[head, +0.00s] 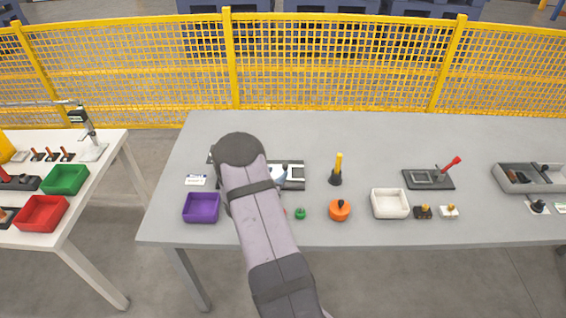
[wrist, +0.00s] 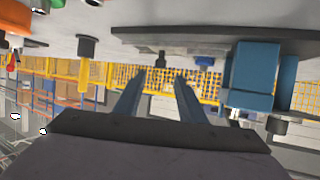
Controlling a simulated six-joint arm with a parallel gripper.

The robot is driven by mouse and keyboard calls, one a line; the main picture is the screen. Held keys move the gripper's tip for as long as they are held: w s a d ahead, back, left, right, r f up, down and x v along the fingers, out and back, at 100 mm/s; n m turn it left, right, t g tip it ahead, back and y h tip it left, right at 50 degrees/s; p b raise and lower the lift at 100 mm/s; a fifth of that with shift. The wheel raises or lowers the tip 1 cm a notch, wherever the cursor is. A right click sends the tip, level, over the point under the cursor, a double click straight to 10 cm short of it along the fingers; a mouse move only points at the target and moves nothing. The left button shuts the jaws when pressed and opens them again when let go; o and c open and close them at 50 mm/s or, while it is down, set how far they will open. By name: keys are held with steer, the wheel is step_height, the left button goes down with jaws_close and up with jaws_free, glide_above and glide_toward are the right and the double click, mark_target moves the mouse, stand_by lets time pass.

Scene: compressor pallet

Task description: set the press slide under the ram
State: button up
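A dark press fixture with a pale inner plate (head: 296,172) lies on the grey table, partly behind my arm. A small blue part shows at its left side. In the wrist view, which is upside down, its dark base plate (wrist: 190,36) runs across the top with a large blue block (wrist: 252,75) on the right. A small dark knob (wrist: 160,59) stands beyond my fingertips; I cannot tell whether it belongs to the press slide. The ram is not clearly identifiable. My gripper (wrist: 158,85) is open, with nothing seen between its fingers; the arm hides it in the head view.
A purple bin (head: 201,208) is left of my arm. Right of the fixture are a yellow-handled post (head: 338,168), an orange knobbed part (head: 340,210), a white bin (head: 390,204) and a red-lever fixture (head: 428,180). The table's back strip is clear.

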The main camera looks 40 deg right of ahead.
mark_target(285, 166)
steer(key=shift+d+f, duration=0.1)
steer(key=shift+d, duration=0.05)
steer(key=shift+p+x, duration=0.95)
steer(key=shift+x, duration=2.55)
steer(key=shift+w, duration=0.1)
